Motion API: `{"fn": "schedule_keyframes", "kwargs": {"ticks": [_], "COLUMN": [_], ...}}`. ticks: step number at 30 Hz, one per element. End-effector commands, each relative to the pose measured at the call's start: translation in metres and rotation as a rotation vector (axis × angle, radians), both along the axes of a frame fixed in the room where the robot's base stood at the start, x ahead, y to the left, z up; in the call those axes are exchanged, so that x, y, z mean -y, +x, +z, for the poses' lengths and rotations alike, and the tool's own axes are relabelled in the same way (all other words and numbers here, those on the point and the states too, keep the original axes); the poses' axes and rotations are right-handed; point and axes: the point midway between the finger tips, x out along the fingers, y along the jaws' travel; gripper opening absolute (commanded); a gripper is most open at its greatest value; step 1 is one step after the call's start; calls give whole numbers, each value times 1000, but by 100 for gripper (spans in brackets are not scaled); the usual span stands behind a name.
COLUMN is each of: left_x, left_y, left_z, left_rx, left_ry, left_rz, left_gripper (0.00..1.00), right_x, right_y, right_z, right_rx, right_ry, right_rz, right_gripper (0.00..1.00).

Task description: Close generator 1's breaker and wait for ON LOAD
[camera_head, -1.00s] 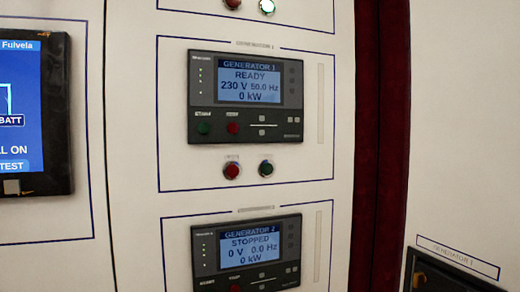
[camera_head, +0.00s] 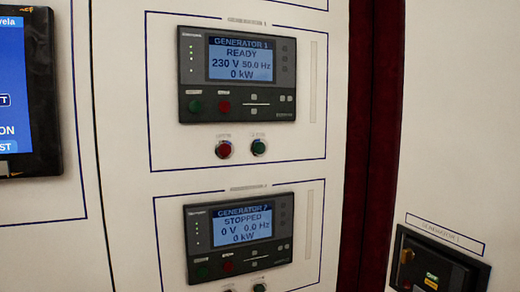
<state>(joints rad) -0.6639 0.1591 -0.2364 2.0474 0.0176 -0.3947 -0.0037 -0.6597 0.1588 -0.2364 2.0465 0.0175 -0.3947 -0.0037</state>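The generator 1 controller (camera_head: 237,75) is on the white panel at upper middle. Its screen (camera_head: 241,59) reads GENERATOR 1, READY, 230 V, 50.0 Hz, 0 kW. Below it are a red button (camera_head: 224,149) and a green button (camera_head: 259,147) with small labels too blurred to read surely. A dark breaker unit (camera_head: 436,265) sits at the lower right under a label (camera_head: 444,235) that seems to read GENERATOR 1; its lower part is cut off by the frame, and a small green indicator shows on it. Neither of my grippers is in view.
The generator 2 controller (camera_head: 239,236) below reads STOPPED, 0 V, 0.0 Hz, 0 kW. A blue display (camera_head: 14,85) is cut off at the left edge. A dark red vertical strip (camera_head: 370,140) separates the middle panel from the right one.

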Motion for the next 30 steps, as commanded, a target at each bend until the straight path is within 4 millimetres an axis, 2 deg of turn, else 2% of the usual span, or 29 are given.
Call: {"fn": "schedule_keyframes", "kwargs": {"ticks": [1, 5, 30], "left_x": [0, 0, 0], "left_y": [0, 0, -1], "left_z": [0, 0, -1], "left_rx": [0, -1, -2], "left_ry": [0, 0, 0], "left_rz": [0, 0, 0], "left_gripper": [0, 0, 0], "right_x": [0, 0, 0], "right_y": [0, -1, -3], "right_z": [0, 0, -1], "right_rx": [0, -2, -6], "right_ry": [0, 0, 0], "right_rz": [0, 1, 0], "right_gripper": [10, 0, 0]}}
